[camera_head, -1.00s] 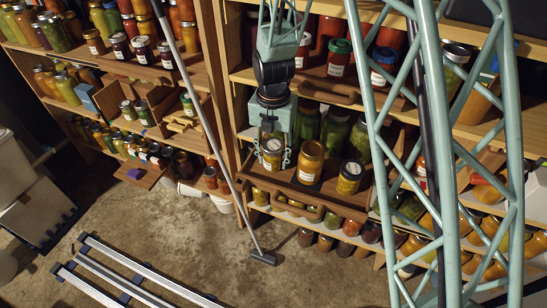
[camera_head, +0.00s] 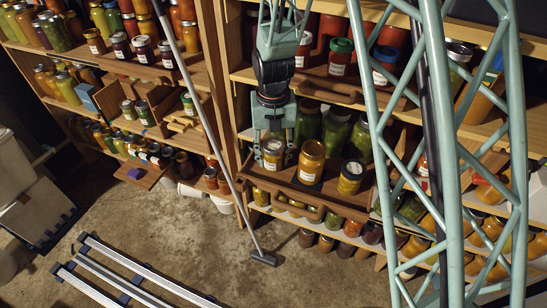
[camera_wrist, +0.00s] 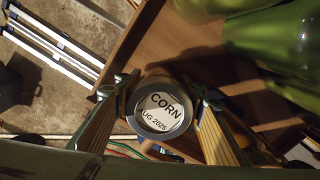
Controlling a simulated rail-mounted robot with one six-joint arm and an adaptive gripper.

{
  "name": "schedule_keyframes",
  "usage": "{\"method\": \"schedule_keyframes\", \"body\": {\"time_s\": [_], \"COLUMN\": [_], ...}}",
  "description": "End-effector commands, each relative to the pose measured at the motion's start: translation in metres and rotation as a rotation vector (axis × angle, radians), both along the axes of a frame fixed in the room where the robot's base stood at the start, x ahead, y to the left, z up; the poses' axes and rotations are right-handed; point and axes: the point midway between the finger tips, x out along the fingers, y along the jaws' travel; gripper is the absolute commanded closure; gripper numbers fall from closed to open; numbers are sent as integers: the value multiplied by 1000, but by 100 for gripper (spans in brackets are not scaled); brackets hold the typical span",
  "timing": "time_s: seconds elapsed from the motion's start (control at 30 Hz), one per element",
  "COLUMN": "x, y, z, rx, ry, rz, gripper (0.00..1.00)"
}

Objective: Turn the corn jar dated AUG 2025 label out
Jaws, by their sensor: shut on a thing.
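The corn jar (camera_head: 273,157) stands upright at the left end of a wooden pull-out tray (camera_head: 313,193) in the head view. In the wrist view I look down on its lid (camera_wrist: 159,114), which reads CORN, AUG 2025. My gripper (camera_head: 272,157) comes down from above, its fingers on opposite sides of the jar; they also show in the wrist view (camera_wrist: 165,100), shut on it. The jar's yellow body and a pale patch on its front show in the head view, but the patch is too small to read.
An orange jar (camera_head: 311,161) with a pale label stands close to the right, then a yellow-green jar (camera_head: 351,177). Tall green jars (camera_head: 336,131) stand close behind. A wooden upright (camera_head: 222,90) is to the left.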

Motion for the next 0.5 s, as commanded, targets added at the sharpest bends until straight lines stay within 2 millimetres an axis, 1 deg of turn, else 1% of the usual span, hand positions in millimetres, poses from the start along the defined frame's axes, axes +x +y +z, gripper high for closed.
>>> {"method": "schedule_keyframes", "body": {"time_s": [0.3,0.5], "x": [0,0], "y": [0,0], "z": [0,0], "rx": [0,0], "ry": [0,0], "rz": [5,60], "gripper": [74,74]}}
